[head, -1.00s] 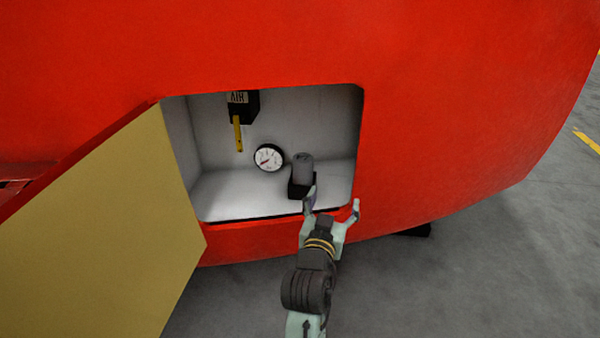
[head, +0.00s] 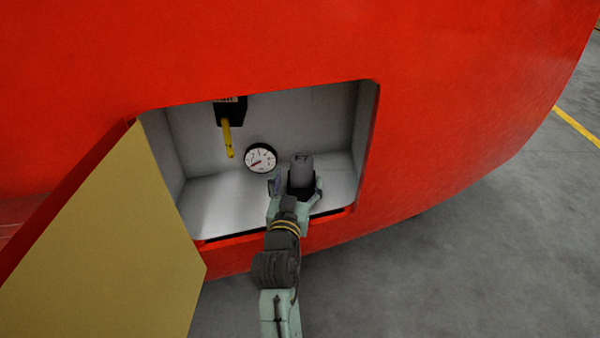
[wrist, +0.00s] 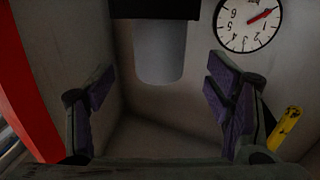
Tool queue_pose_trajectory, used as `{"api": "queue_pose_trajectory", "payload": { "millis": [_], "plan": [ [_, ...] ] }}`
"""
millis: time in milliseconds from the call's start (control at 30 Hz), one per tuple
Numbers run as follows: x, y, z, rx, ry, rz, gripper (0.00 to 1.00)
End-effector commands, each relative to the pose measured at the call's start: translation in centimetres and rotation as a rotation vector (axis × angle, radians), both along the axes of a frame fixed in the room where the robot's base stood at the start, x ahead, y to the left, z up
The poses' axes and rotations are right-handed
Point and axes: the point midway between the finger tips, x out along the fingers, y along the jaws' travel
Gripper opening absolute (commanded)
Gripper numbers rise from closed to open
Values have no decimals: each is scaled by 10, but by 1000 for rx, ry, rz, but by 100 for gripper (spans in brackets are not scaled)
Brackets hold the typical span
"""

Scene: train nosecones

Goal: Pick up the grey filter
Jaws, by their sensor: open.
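The grey filter (head: 302,171) is a short grey cylinder in a dark holder (head: 301,191) inside the open compartment, right of the gauge. In the wrist view the grey filter (wrist: 160,52) hangs below a dark block at the top, as that picture is turned over. My gripper (head: 295,187) reaches into the compartment's front, its fingers to either side of the holder in the head view. In the wrist view my gripper (wrist: 160,95) is open, with purple-padded fingers left and right and the filter between and beyond them. Nothing is held.
A round white gauge (head: 261,158) stands left of the filter. A yellow lever (head: 228,138) hangs from a black valve block (head: 230,111) at the upper left. The compartment's red frame (head: 369,150) bounds the opening. A tan-faced door (head: 110,240) stands open at the left.

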Motion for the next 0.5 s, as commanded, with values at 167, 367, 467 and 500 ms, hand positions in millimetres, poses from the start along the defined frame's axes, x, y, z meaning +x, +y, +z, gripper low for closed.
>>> {"api": "queue_pose_trajectory", "payload": {
  "millis": [167,367,467,500],
  "plan": [
    [14,-3,1,0,1,-1,73],
    [41,-8,1,0,1,-2,73],
    [55,-10,-1,0,1,-1,73],
    [58,-11,-1,0,0,-1,73]
  ]
}}
